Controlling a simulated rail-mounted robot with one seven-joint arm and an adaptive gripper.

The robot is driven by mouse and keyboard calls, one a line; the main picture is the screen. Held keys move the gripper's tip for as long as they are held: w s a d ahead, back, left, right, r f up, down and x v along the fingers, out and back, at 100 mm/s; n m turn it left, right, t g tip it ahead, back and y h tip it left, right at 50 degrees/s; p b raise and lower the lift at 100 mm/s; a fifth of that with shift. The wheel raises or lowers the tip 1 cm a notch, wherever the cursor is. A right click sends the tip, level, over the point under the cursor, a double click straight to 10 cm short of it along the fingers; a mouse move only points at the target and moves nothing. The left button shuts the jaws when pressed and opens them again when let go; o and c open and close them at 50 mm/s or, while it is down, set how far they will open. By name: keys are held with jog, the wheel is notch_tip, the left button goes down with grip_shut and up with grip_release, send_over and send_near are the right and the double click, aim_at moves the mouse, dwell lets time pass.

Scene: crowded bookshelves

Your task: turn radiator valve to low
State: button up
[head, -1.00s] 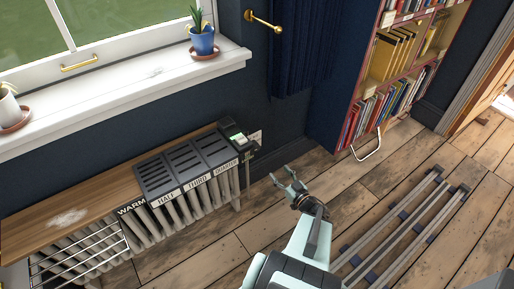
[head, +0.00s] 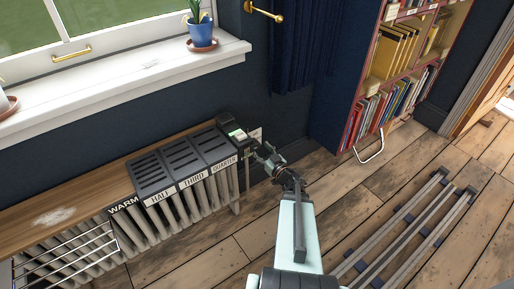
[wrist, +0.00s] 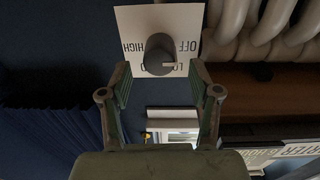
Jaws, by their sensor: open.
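The radiator valve is a dark round knob (wrist: 158,52) on a white plate (wrist: 128,20) in the wrist view. The plate's lettering appears turned; OFF is right of the knob, HIGH is left, and a partly hidden word starting LO is below. A pale pointer mark on the knob points right. My gripper (wrist: 160,78) is open, its fingertips on either side of the knob's lower edge, with no contact visible. In the head view my gripper (head: 262,152) is at the radiator's right end, partly hiding the plate (head: 256,133).
The white radiator (head: 185,200) carries dark slotted trays (head: 186,163) labelled HALF, THIRD and QUARTER, and a wire rack (head: 70,255). A dark curtain (head: 300,55) hangs right.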

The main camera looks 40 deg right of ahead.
aim_at(258, 146)
jog(key=shift+w+d, duration=0.2)
jog(key=shift+w, duration=1.35)
jog(key=c, duration=1.1)
jog(key=shift+c, duration=0.2)
